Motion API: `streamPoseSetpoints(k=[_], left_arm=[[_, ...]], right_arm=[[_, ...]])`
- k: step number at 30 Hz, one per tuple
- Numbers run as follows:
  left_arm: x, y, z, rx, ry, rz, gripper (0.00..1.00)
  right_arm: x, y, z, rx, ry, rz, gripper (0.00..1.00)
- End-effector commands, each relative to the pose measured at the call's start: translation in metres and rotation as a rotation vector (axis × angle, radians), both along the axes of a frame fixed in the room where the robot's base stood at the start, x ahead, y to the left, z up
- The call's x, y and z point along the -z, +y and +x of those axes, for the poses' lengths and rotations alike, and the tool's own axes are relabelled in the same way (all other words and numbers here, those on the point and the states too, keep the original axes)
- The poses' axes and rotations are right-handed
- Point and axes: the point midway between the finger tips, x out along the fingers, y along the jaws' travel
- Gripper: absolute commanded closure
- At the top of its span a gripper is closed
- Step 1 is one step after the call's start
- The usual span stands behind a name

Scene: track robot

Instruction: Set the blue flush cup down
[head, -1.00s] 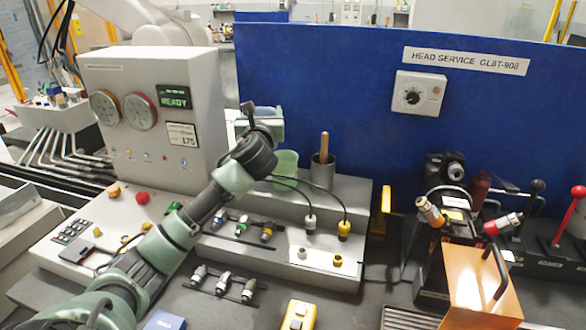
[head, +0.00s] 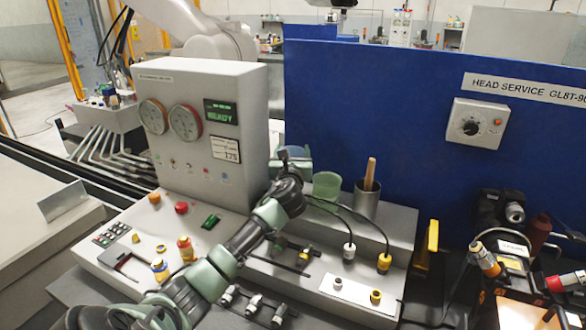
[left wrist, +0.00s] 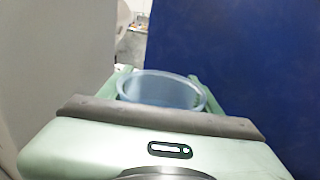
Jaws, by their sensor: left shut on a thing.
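The blue flush cup (left wrist: 160,90) is between the fingers of my left gripper (left wrist: 160,88) in the left wrist view, with its open rim showing. In the head view my left gripper (head: 293,166) is shut on the cup (head: 296,152), beside the grey cabinet and behind the raised grey step. My wrist covers much of the cup there. I cannot tell whether its base touches anything. My right gripper is not in view.
A green cup (head: 326,186) and a grey holder (head: 367,200) with a wooden handle stand just right of my left gripper. The grey cabinet (head: 215,140) is close on the left. A blue partition (head: 400,130) rises behind. Two black cables (head: 340,212) run in front.

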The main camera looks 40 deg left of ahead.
Motion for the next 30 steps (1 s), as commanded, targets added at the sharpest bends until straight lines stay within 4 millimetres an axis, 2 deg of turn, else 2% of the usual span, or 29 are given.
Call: streamPoseSetpoints(k=[5,12,25,26,27,30], left_arm=[[0.016,0.000,0.000,-0.001,-0.001,-0.001,0.77],[0.050,0.000,0.000,-0.001,0.000,-0.001,0.77],[0.056,0.000,0.000,-0.001,-0.001,0.001,0.77],[0.056,0.000,0.000,-0.001,-0.001,0.001,0.31],[0.055,0.000,0.000,-0.001,-0.001,0.000,0.27],[0.055,0.000,0.000,-0.001,-0.001,0.001,0.27]], right_arm=[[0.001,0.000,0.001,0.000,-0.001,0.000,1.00],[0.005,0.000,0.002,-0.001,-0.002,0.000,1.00],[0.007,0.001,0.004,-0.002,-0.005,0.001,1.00],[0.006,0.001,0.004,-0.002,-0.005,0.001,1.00],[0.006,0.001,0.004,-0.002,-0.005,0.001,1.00],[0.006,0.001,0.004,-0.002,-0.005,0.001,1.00]])
